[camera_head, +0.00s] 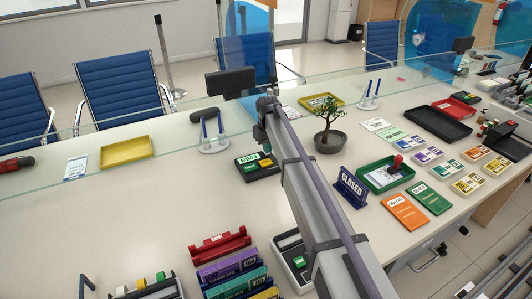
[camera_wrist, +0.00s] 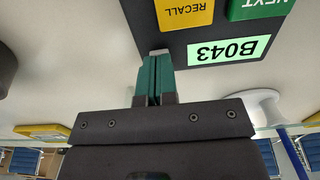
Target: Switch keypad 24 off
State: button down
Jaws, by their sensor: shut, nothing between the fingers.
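A dark keypad (camera_head: 257,167) with a lit green display stands on the counter, left of the middle of the head view. In the wrist view the keypad (camera_wrist: 190,50) is upside down, with the lit display reading B043 (camera_wrist: 229,49), a yellow RECALL button (camera_wrist: 185,10) and a green NEXT button (camera_wrist: 258,6). I see no number 24 on it. My gripper (camera_head: 266,148) points down just over its far edge. In the wrist view my gripper (camera_wrist: 156,58) has its teal fingers together and empty, tips at that edge. A small pale piece shows at the tips; contact is unclear.
A pen stand (camera_head: 213,147) stands behind and left of the keypad, and a glass screen (camera_head: 120,115) runs along the far side. A potted bonsai (camera_head: 329,143) and a CLOSED sign (camera_head: 351,187) stand to the right.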

jog(key=shift+f+b, duration=0.4)
jog(key=shift+f, duration=0.05)
notch_tip(320, 180, up, 7)
jog(key=p, duration=0.7)
jog(key=shift+r, duration=0.1)
jog(key=s+d+m, duration=0.2)
jog(key=s+d, duration=0.5)
jog(key=s, duration=0.5)
jog(key=s+d+r+m+p, duration=0.1)
jog(key=s+d, duration=0.6)
jog(key=s, duration=0.5)
jog(key=s+d+m, duration=0.2)
jog(key=s+d, duration=0.6)
jog(key=s, duration=0.5)
jog(key=shift+r+m+p, duration=0.3)
jog(key=shift+p, duration=0.1)
jog(key=shift+s+d+r+m, duration=0.1)
jog(key=shift+d+m, duration=0.05)
jog(key=shift+d, duration=0.4)
jog(key=shift+s+d+m, duration=0.1)
jog(key=shift+d+m, duration=0.05)
jog(key=shift+d, duration=0.35)
jog(key=shift+w, duration=0.1)
